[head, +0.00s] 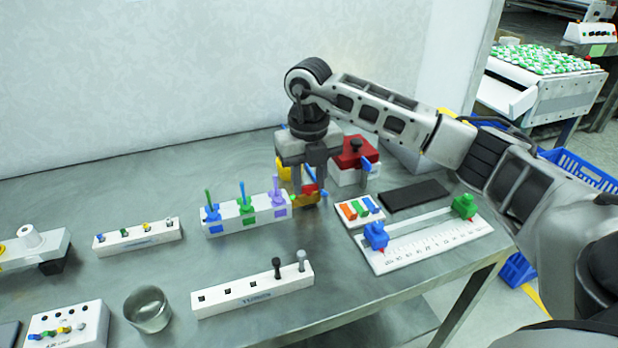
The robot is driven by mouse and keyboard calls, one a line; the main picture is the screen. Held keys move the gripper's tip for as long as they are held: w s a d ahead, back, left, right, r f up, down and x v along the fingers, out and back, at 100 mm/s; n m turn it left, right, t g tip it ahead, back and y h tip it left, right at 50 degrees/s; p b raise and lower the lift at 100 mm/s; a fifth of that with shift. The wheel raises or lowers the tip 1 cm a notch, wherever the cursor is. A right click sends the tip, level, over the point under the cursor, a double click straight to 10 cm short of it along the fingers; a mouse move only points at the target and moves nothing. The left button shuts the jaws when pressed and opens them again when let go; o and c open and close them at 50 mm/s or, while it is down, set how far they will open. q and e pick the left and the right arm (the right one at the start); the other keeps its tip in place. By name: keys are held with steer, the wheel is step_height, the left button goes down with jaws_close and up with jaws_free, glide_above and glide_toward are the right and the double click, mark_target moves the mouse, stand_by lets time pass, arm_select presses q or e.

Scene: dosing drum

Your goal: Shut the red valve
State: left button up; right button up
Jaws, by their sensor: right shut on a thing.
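The red valve (309,188) shows as a small red handle above a brass-coloured body (304,200), at the right end of the white block with colored levers. My right gripper (309,186) reaches down over it from above and is shut, with the red handle between its fingers. The fingers and wrist hide part of the valve, so I cannot tell the handle's exact angle. A bit of blue shows just above the red, between the fingers. My left gripper is not in view.
A white block (235,222) with blue, green and purple levers stands close left of the gripper. A red-topped box (350,158) with a black knob is close right. A ruled slider board (430,243) lies front right. A glass (148,309) stands front left.

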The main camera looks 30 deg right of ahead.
steer(key=n, duration=0.5)
steer(key=shift+b, duration=0.4)
steer(key=n, duration=0.3)
steer(key=shift+n, duration=0.3)
steer(key=n+b, duration=0.1)
steer(key=n, duration=0.3)
steer(key=shift+n, duration=0.3)
steer(key=n, duration=0.2)
steer(key=shift+r+n+b, duration=0.1)
steer(key=shift+n+b, duration=0.2)
steer(key=shift+n, duration=0.1)
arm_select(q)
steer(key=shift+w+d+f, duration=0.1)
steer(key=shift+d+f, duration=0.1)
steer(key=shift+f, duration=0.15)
arm_select(e)
steer(key=shift+n, duration=0.7)
steer(key=o, duration=0.7)
